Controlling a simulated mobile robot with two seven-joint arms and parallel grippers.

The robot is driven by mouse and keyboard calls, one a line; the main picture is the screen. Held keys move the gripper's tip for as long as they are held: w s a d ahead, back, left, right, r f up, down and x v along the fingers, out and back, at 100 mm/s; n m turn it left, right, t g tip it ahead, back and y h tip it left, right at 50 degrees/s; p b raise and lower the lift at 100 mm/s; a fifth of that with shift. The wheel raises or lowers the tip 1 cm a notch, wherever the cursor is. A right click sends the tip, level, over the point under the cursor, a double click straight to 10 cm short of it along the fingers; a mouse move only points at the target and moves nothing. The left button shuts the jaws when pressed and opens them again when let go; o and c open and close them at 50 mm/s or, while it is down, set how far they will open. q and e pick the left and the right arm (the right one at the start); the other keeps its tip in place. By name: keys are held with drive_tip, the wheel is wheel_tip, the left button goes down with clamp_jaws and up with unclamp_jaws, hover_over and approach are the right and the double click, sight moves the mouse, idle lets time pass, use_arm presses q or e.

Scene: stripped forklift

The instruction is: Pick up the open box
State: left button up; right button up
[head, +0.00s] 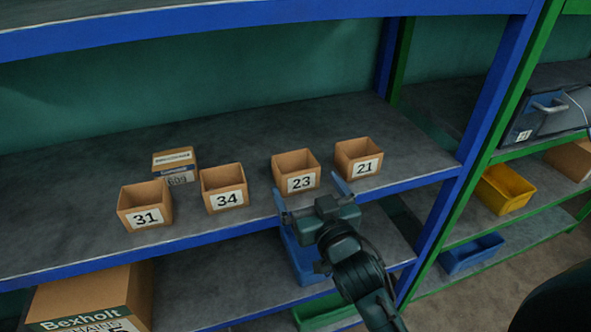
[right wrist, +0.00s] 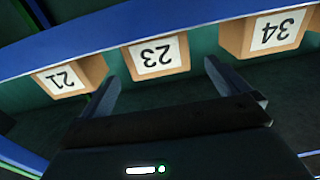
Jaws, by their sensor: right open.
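Several small brown open-topped boxes stand in a row on the grey shelf (head: 80,200): the box labelled 31 (head: 145,206), box 34 (head: 224,188), box 23 (head: 296,172) and box 21 (head: 358,157). My right gripper (head: 311,192) is open and empty in front of the shelf's edge, just in front of box 23 and apart from it. In the right wrist view the labels appear upside down. There, box 23 (right wrist: 157,57) lies between and beyond the open fingers, with box 21 (right wrist: 70,76) to the left and box 34 (right wrist: 272,35) to the right. My left gripper is not in view.
A closed box marked 609 (head: 175,166) stands behind boxes 31 and 34. The blue shelf edge (head: 245,226) runs in front. Below are a Bexholt carton (head: 100,290) and a blue bin (head: 300,262). A blue and green post (head: 480,130) stands at right.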

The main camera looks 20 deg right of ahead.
sight(290, 158)
drive_tip(key=w+p, duration=0.1)
drive_tip(key=w, duration=0.6)
drive_tip(key=shift+w+a, duration=0.15)
drive_tip(key=shift+w, duration=0.15)
drive_tip(key=c, duration=1)
